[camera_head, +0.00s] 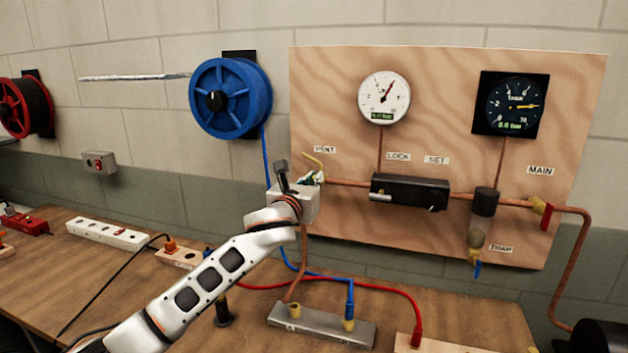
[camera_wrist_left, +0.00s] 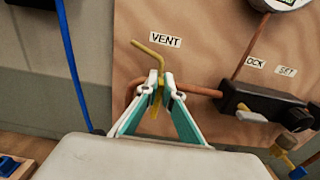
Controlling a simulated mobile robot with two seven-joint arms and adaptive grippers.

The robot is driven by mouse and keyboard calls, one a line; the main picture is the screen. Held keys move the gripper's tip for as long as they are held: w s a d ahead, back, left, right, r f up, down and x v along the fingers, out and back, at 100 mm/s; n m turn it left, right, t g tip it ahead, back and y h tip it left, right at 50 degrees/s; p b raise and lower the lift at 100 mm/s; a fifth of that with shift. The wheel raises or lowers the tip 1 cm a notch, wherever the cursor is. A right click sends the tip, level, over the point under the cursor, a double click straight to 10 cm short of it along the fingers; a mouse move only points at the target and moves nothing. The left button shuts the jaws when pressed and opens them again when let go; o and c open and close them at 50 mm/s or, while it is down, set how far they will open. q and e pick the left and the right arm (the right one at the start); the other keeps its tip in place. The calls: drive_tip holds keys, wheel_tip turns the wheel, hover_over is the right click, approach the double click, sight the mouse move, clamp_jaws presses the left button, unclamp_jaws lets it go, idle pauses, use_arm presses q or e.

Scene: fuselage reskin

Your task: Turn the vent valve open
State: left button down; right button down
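The vent valve (camera_wrist_left: 153,52) has a bent yellow handle below the VENT label on the plywood panel. Its upper arm slants up to the left. It also shows in the head view (camera_head: 313,160), partly hidden by my gripper. My left gripper (camera_wrist_left: 158,88) has its fingertips on either side of the lower part of the yellow handle, with little or no gap, and appears shut on it. In the head view the left gripper (camera_head: 315,178) reaches the panel's left edge, its fingers mostly hidden by its body. My right gripper is in neither view.
A blue reel (camera_head: 232,97) hangs left of the panel. A black box (camera_head: 410,192) sits on the copper pipe right of the vent. Below are a grey manifold (camera_head: 320,326) and red and blue hoses. A white power strip (camera_head: 107,234) lies on the bench.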

use_arm(q)
drive_tip(key=shift+a+n, duration=0.1)
drive_tip(key=shift+n, duration=0.2)
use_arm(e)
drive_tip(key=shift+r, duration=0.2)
use_arm(q)
drive_tip(key=shift+n, duration=0.3)
drive_tip(key=shift+w+a+f+n+p, duration=0.15)
drive_tip(key=shift+a+f+n, duration=0.25)
drive_tip(key=shift+n, duration=2.4)
drive_tip(key=shift+w+a+f+n+p, duration=0.15)
drive_tip(key=shift+a+f+n, duration=0.25)
drive_tip(key=shift+n, duration=2.4)
drive_tip(key=shift+w+a+f+n+p, duration=0.2)
drive_tip(key=shift+f+n, duration=0.3)
drive_tip(key=shift+n, duration=2.3)
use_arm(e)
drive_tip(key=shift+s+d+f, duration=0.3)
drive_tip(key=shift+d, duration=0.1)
use_arm(q)
drive_tip(key=shift+s, duration=0.1)
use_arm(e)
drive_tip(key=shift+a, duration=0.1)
use_arm(q)
drive_tip(key=c, duration=2.2)
unclamp_jaws()
